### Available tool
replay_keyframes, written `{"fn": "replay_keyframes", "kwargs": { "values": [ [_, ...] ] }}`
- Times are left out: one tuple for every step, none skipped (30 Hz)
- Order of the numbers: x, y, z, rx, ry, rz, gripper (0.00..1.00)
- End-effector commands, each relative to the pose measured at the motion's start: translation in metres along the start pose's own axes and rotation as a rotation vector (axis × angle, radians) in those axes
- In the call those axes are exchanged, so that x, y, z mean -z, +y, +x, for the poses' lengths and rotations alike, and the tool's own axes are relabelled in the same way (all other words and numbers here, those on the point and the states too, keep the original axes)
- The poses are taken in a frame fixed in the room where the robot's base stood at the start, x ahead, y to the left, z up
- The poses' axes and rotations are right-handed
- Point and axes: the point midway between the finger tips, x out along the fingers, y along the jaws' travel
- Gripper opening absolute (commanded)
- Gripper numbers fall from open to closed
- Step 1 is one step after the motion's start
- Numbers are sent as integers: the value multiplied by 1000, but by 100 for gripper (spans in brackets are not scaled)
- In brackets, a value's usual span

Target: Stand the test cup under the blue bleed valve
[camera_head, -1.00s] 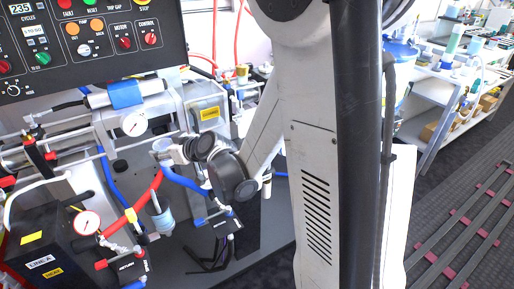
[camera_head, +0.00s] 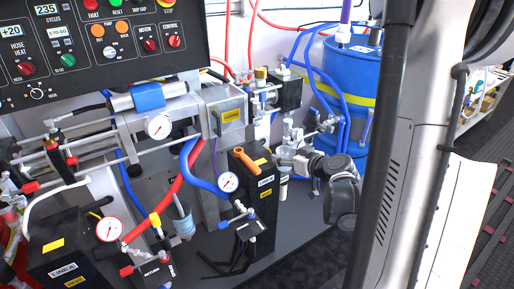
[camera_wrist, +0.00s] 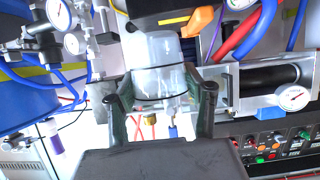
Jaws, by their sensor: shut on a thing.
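The clear test cup (camera_wrist: 158,52) fills the middle of the wrist view. My gripper (camera_wrist: 159,88) is shut on it, one dark finger on each side. In the head view my gripper (camera_head: 297,160) is just right of a black block with an orange lever; the cup is small and hard to make out there. The blue bleed valve (camera_head: 224,224) appears to be the blue-handled fitting low on the front of that block, lower left of my gripper. The cup is apart from it. Its outlet is too small to make out.
The black block (camera_head: 262,195) carries a gauge and a blue hose. A similar block, Line A (camera_head: 62,270), with red-handled valve fittings stands at the left. A blue drum (camera_head: 335,78) stands behind my gripper. Grey deck (camera_head: 200,255) shows between the blocks.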

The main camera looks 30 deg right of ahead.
Motion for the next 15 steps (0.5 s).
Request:
{"fn": "replay_keyframes", "kwargs": {
  "values": [
    [2,-1,8,3,0,-2,24],
    [4,-1,13,3,0,-2,24],
    [8,-1,21,4,1,-3,24],
    [10,-2,28,5,0,-2,24],
    [13,-1,35,4,0,-2,24],
    [16,-2,44,4,0,-4,24],
    [19,-2,50,4,0,-3,24],
    [22,-1,56,4,0,-2,24],
    [25,-2,65,4,1,-3,24],
    [28,-2,71,4,0,-3,24],
    [30,-1,78,3,0,-2,24],
    [34,-2,86,4,0,-2,24],
    [37,-2,93,4,1,-3,24],
    [39,-1,99,3,1,-2,24],
    [42,-1,108,3,0,-2,24]
  ]
}}
